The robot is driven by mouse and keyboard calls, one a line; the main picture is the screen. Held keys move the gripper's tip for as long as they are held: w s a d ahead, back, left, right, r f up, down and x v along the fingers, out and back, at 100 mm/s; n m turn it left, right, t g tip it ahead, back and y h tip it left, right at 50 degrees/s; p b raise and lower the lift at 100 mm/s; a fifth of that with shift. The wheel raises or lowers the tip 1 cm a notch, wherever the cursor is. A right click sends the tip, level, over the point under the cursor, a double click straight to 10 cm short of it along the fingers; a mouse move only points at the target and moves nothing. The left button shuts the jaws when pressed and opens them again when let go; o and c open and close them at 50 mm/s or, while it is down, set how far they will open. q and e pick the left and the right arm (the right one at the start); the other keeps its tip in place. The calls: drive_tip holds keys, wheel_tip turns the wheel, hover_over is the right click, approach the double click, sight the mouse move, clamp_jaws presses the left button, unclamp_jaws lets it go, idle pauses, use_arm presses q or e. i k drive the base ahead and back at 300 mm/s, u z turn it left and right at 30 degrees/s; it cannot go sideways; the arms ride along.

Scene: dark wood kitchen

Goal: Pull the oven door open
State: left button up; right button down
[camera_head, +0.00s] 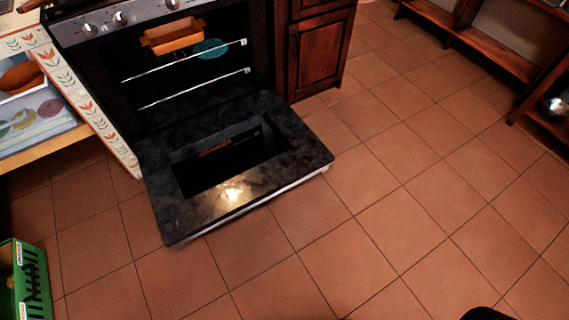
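The oven (190,75) stands at the upper left with its cavity exposed. Its door (305,150) is folded down and lies about level, low above the floor, with the dark window facing up. The door's outer edge points toward the lower right. Two wire racks (190,90) show inside the oven. An orange-brown dish (172,38) and a teal round item (210,48) are in the upper part of the cavity. Neither of my grippers is in view, and nothing is seen touching the door.
A dark wood cabinet (320,50) stands right of the oven. A patterned white unit (75,95) with shelves is to the left. A green crate (25,280) sits at the lower left. Wooden shelving (490,45) lines the upper right. The tiled floor (400,190) between is clear.

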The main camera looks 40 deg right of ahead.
sight(203, 172)
drive_tip(key=u, duration=0.15)
drive_tip(key=i, duration=0.95)
drive_tip(key=z, duration=0.55)
